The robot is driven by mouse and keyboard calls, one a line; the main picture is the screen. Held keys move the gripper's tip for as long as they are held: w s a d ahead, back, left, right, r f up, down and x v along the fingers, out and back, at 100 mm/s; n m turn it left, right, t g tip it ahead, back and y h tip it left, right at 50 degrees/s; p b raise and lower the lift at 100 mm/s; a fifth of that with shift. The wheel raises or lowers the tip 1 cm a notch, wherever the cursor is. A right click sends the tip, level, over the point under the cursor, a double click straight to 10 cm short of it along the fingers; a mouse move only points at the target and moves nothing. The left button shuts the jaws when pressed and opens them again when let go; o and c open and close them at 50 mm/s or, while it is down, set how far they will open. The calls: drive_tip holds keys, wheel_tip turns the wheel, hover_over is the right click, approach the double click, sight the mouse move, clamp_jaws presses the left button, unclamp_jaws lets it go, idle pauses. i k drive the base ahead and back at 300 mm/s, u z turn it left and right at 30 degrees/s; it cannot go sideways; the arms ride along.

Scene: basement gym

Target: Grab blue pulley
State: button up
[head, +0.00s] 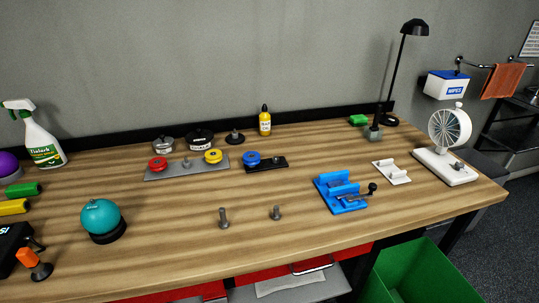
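The blue pulley (251,158) sits at the left end of a small black plate (280,164) near the middle of the wooden workbench. It stands upright on the plate, with a dark hub on top. A yellow pulley (213,156) and a red pulley (158,164) sit to its left on a grey metal plate (187,172). My gripper is not in view.
A blue vise (340,192), a white bracket (391,172) and a white fan-like wheel (450,128) are to the right. A teal kettlebell-like ball (101,217) is front left. A yellow bottle (265,121) stands behind.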

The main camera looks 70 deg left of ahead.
sight(248, 160)
drive_tip(key=u, duration=0.1)
drive_tip(key=k, duration=0.85)
drive_tip(key=u, duration=0.75)
drive_tip(key=i, duration=0.15)
drive_tip(key=u, duration=1.55)
drive_tip(key=i, duration=0.85)
drive_tip(key=z, duration=0.2)
drive_tip(key=k, duration=0.85)
drive_tip(key=u, duration=0.1)
